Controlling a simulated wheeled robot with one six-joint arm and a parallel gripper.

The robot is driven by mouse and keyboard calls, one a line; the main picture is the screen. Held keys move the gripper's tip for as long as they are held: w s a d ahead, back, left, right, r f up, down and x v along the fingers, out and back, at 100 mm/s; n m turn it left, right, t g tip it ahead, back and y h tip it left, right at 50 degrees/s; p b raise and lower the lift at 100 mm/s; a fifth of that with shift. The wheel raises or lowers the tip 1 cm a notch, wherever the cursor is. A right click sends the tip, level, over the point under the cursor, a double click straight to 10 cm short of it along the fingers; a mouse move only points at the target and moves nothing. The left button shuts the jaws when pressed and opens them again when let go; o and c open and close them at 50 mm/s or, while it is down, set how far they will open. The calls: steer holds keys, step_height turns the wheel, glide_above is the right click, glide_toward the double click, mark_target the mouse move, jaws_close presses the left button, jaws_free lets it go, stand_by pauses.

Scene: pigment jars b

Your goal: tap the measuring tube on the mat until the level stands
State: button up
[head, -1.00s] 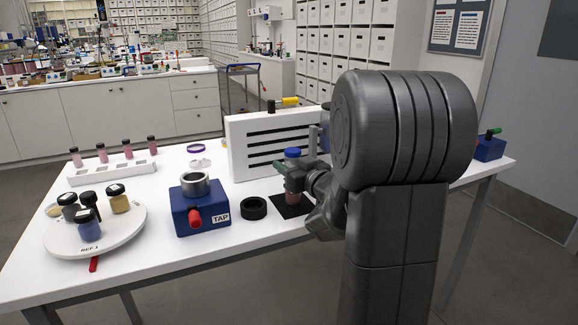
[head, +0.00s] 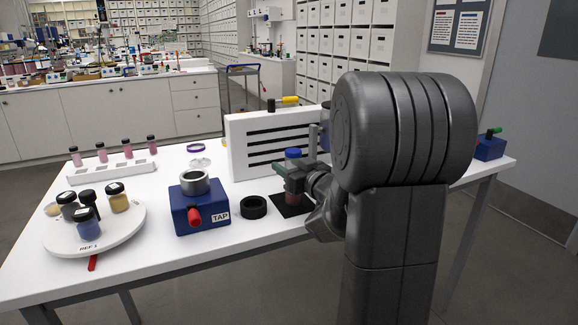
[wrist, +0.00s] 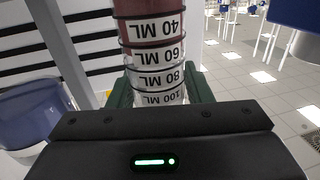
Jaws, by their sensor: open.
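The measuring tube (head: 293,155) has a blue cap and pinkish-red powder in its lower part. It stands upright over the black mat (head: 283,211) and seems to rest on it, though my gripper partly hides it. My gripper (head: 292,176) has green fingers placed around the tube's middle; they are open, one on either side. In the wrist view the clear tube (wrist: 158,79) carries white bands marked 40, 60, 80 and 100 ML, with red powder around the 40 mark. The exact powder level is hard to read. The fingers (wrist: 160,92) sit near the 100 mark.
A slotted white panel (head: 238,155) stands behind the mat. A black ring (head: 254,207) and a blue TAP block (head: 184,216) with a red knob lie to the left. A round white turntable (head: 118,232) holds jars. A white rack (head: 112,172) with pink vials is behind.

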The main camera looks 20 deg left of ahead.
steer(key=shift+r, duration=0.1)
steer(key=c, duration=0.9)
steer(key=shift+r+p, duration=0.55)
steer(key=shift+r, duration=0.1)
steer(key=shift+f, duration=0.1)
